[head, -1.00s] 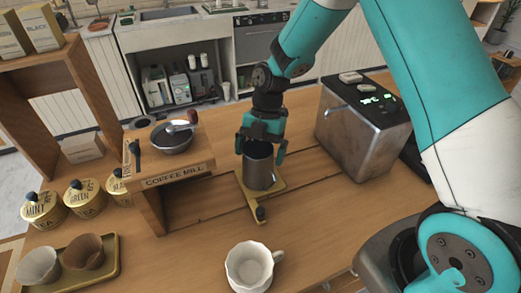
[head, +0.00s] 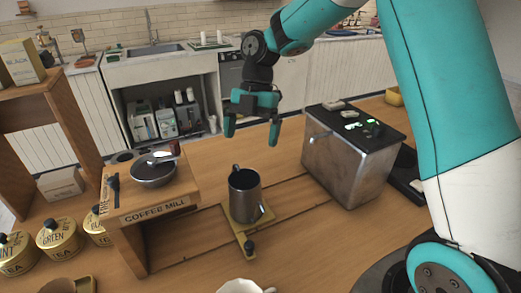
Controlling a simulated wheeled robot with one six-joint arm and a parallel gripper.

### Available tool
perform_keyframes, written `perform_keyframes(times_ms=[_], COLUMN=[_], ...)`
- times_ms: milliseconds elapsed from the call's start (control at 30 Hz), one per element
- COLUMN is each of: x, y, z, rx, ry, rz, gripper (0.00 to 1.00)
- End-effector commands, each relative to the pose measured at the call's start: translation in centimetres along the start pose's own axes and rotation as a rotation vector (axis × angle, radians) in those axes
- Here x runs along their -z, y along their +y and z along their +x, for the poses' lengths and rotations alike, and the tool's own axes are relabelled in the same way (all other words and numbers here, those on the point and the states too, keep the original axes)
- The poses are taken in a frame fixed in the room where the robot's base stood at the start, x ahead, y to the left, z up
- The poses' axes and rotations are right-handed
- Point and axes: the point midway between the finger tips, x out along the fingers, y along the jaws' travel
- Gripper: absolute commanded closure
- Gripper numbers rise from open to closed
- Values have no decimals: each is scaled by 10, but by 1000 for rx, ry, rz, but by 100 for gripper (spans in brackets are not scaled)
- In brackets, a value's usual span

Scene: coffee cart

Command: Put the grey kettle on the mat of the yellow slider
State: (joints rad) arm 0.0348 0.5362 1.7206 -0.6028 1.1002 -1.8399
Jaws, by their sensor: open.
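The grey kettle (head: 244,197) stands upright on the yellow slider (head: 238,232), over its mat part, in the head view. The kettle covers most of the mat, so its edges are largely hidden. The slider has a black knob (head: 249,247) at its near end. My gripper (head: 252,136) is open and empty. It hangs above and behind the kettle, clear of it, with its fingers spread and pointing down.
A wooden coffee mill stand (head: 155,212) with a dark bowl (head: 154,170) is left of the kettle. A metal machine (head: 352,160) stands to the right. A white cup (head: 243,287) is at the near edge of view. Gold tea tins (head: 58,237) stand at left.

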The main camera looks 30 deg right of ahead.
Motion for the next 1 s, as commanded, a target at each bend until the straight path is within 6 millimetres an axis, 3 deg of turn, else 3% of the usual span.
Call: perform_keyframes(times_ms=[167,300,500,700,1000], x=[64,127,195,223,226], y=[-14,-43,-93,-126,-133], z=[-11,-10,8,26,30], rx=[-57,-133,-234,-284,-289], ry=[-26,-22,43,113,131], rz=[328,731,1261,1569,1641], gripper=[0,0,0,0,0])
